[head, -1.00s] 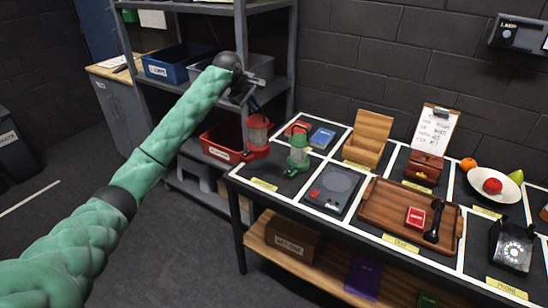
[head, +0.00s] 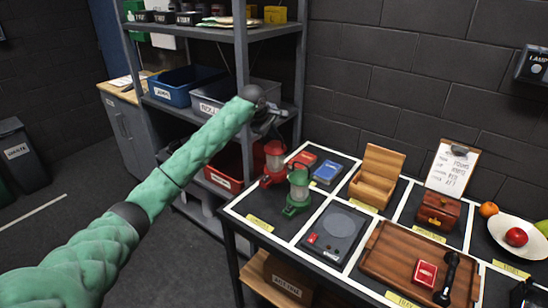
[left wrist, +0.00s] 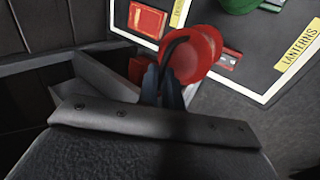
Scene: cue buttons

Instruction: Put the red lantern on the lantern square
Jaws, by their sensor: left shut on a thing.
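The red lantern (head: 274,163) hangs by its dark handle from my left gripper (head: 271,127). In the left wrist view, my left gripper (left wrist: 164,86) is shut on that handle, with the red lantern (left wrist: 198,52) below it. The lantern square (head: 256,204) is the table's left front cell, with a yellow label. Its label "LANTERNS" (left wrist: 298,50) also shows in the left wrist view. A green lantern (head: 298,190) stands upright on this square. The red lantern is just left of and behind the green one; its height above the table is unclear. My right gripper is not in view.
Red and blue books (head: 326,171) lie behind the lantern square. A dark plate device (head: 340,234) and a wooden tray (head: 380,258) lie to the right. A shelf with bins (head: 222,97) stands close on the left. The front of the lantern square is bare.

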